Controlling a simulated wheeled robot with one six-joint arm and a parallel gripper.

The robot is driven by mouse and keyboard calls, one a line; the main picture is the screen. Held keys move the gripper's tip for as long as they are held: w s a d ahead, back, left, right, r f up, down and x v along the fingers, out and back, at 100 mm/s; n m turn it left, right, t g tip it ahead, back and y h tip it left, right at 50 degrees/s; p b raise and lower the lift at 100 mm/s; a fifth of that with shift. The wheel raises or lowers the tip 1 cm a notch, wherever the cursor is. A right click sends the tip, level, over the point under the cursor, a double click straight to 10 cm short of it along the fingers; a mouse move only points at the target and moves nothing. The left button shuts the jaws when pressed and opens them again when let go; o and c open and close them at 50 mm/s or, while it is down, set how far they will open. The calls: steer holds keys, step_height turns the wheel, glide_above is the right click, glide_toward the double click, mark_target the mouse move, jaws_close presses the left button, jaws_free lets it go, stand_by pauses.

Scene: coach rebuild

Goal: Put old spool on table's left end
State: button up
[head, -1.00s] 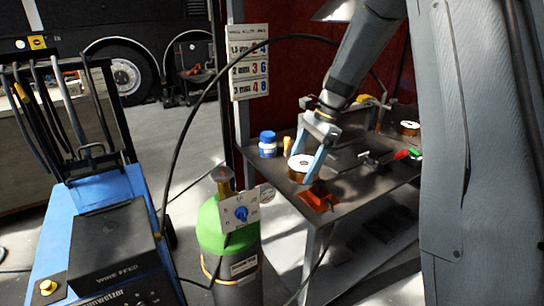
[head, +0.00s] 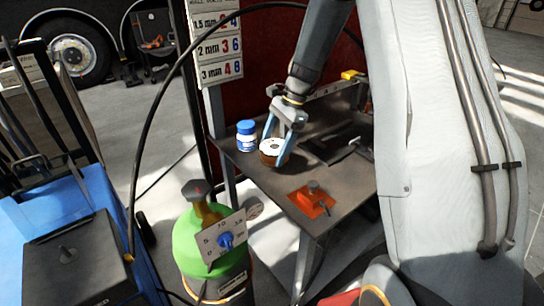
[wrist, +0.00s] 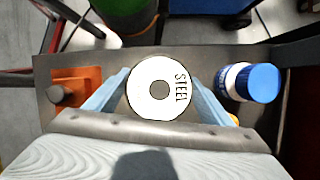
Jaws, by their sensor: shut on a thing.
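The spool (head: 268,158) has a white top face and a brown-orange side. In the wrist view the spool (wrist: 140,98) shows the word STEEL on its white face. My gripper (head: 275,150) is shut on it, with one light-blue finger on each side. The spool is at the left end of the table (head: 322,200), at or just above its surface; I cannot tell whether it touches. The table's edge (wrist: 50,100) also shows in the wrist view.
A blue-and-white jar (head: 246,136) stands close behind the spool; in the wrist view it is at the right (wrist: 250,82). An orange block with a knob (head: 311,201) sits near the front edge. A green gas cylinder (head: 208,240) stands before the table.

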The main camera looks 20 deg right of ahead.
steer(key=shift+d+f+p, duration=0.1)
steer(key=shift+f+p, duration=0.45)
steer(key=shift+f, duration=1.7)
steer(key=o, duration=1.5)
steer(key=shift+f, duration=0.15)
steer(key=b+v, duration=0.3)
steer(key=v, duration=0.9)
